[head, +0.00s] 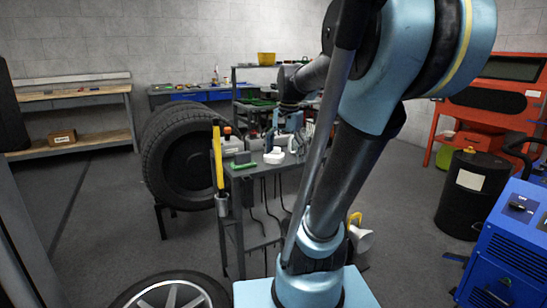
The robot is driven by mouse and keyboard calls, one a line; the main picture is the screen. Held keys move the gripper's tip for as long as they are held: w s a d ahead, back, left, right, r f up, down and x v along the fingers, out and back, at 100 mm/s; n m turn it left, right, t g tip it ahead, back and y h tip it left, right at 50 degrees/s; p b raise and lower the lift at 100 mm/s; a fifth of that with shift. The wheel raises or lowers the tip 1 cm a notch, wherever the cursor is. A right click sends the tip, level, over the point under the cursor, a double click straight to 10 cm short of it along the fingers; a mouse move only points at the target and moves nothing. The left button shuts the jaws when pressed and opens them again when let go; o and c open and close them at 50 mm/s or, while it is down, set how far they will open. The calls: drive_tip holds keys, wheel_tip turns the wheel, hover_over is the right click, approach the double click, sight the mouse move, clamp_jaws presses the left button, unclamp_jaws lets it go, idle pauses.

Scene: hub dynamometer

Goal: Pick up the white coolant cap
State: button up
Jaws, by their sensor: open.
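A small white round piece (274,156), which looks like the coolant cap, sits on the small grey cart top (238,187) near its front edge. My gripper (284,142) hangs over the cart from my arm, just behind and above the white piece. It is open, with nothing visible between its fingers. The fingers are small and dark here, and the exact gap to the white piece cannot be told.
A green piece (243,166) and a grey-white box (243,157) share the cart top. A yellow-handled tool (217,158) stands at its left edge. Tyres (185,155) stand left; a wheel (172,293) lies in front. A black drum (472,192) stands right.

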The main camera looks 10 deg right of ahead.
drive_tip(key=w+d+r+m+g, duration=0.1)
drive_tip(key=w+r+m, duration=0.35)
drive_tip(key=w, duration=0.55)
drive_tip(key=w+d+r+m, duration=0.1)
drive_tip(key=w+r+m, duration=0.35)
drive_tip(key=w, duration=0.55)
hover_over(275, 153)
drive_tip(key=shift+y, duration=0.4)
drive_tip(key=f, duration=1)
drive_tip(key=shift+w+f, duration=0.35)
drive_tip(key=shift+f, duration=0.05)
drive_tip(key=f, duration=0.4)
drive_tip(key=shift+w+d+f, duration=0.1)
drive_tip(key=shift+w, duration=0.1)
drive_tip(key=shift+f, duration=0.6)
drive_tip(key=c, duration=1.1)
